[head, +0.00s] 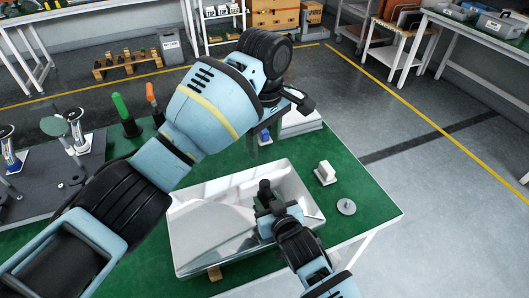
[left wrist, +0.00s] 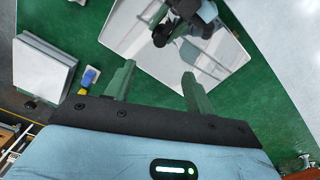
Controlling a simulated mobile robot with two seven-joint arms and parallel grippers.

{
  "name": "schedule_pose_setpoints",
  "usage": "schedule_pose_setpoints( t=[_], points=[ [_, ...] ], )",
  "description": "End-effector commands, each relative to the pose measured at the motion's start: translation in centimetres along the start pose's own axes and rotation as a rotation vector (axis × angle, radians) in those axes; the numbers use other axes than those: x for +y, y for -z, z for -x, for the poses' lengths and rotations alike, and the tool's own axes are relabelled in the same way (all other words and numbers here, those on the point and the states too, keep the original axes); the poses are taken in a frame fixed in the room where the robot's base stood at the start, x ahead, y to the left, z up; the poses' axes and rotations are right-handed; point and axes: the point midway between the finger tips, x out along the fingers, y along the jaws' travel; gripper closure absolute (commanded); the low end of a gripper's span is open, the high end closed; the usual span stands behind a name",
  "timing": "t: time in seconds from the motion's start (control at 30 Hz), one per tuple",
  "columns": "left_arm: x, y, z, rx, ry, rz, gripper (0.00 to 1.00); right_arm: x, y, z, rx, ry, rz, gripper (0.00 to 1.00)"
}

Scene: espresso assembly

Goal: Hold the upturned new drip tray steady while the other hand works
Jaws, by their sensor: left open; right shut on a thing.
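The drip tray (head: 180,240) is a pale, shiny rectangular tray with raised walls on the green table; its hollow side faces up. It also shows in the left wrist view (left wrist: 128,42). A pale sheet-like area (head: 208,224) inside may be film or a reflection. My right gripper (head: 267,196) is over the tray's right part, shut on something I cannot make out. My left gripper (left wrist: 158,85) is open, with nothing between its fingers. It hangs above the table beyond the tray's far edge; in the head view my arm mostly hides it.
A white block (head: 325,174) and a grey disc (head: 346,207) lie right of the tray. A wooden piece (head: 215,273) shows under its near edge. A white box (left wrist: 43,66) stands beyond it. Green-handled (head: 126,113) and orange-handled (head: 152,100) tools stand at the far left.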

Motion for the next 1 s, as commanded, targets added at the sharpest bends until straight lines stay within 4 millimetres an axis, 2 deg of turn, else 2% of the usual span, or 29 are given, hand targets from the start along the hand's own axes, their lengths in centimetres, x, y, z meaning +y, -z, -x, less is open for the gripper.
schedule_pose_setpoints(
  t=[0.13,0.4,0.43,0.6,1.0],
  points=[
    [0.0,0.0,1.3,0.0,-0.001,0.0,0.46,0.1,0.1,0.0,0.001,-0.001,0.0,1.0],
    [0.0,0.0,1.7,0.0,0.001,0.0,0.46,0.1,0.1,0.0,0.001,-0.001,0.0,1.0],
    [0.0,0.0,1.7,0.0,0.001,0.0,0.46,0.1,0.1,0.0,0.001,-0.001,0.0,0.61],
    [0.0,0.0,1.7,0.0,0.001,0.0,0.46,0.0,0.1,0.0,0.001,-0.001,0.0,0.38],
    [0.0,0.0,1.6,0.0,0.001,0.0,0.46,0.0,0.0,0.5,0.0,0.0,0.0,0.37]
  ],
)
